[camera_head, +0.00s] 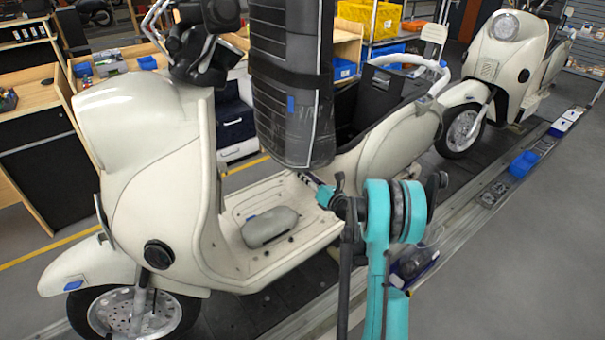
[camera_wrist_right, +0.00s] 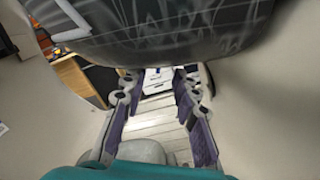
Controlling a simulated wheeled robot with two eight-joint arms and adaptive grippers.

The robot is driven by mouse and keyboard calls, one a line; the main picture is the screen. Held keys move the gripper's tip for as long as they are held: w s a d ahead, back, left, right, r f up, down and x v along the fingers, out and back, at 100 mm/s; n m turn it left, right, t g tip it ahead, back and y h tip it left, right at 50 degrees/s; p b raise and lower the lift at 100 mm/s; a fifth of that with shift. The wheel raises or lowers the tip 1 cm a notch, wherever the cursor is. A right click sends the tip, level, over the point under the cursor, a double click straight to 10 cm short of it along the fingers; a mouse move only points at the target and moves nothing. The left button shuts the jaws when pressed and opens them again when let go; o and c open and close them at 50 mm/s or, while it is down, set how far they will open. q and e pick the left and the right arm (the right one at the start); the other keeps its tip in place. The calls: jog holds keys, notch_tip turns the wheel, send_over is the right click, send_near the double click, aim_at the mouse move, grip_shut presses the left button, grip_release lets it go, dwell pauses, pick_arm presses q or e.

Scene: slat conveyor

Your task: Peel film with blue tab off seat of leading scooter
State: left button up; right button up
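The leading scooter (camera_head: 165,160) is cream and fills the left of the head view. Its dark seat (camera_head: 290,50) appears raised upright over the footboard. Whitish streaks on the seat look like clear film (camera_head: 312,140), with a small blue tab (camera_head: 290,104) on the face toward me. My right gripper (camera_head: 318,186) is just below the seat's lower end. In the right wrist view my gripper (camera_wrist_right: 163,88) has its fingers apart, with nothing held between them. The dark seat surface (camera_wrist_right: 170,30) crosses the top of that view; no tab can be made out on it. My left gripper is not in view.
A second cream scooter (camera_head: 505,60) stands behind at the right on the slat conveyor. A grey rounded object (camera_head: 270,226) lies on the footboard. Wooden benches and a yellow bin (camera_head: 370,18) stand behind.

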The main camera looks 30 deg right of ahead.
jog(key=w, duration=0.2)
jog(key=w+b, duration=0.1)
jog(key=w, duration=0.4)
jog(key=shift+w+a+b, duration=0.25)
jog(key=shift+a+b, duration=0.05)
grip_shut()
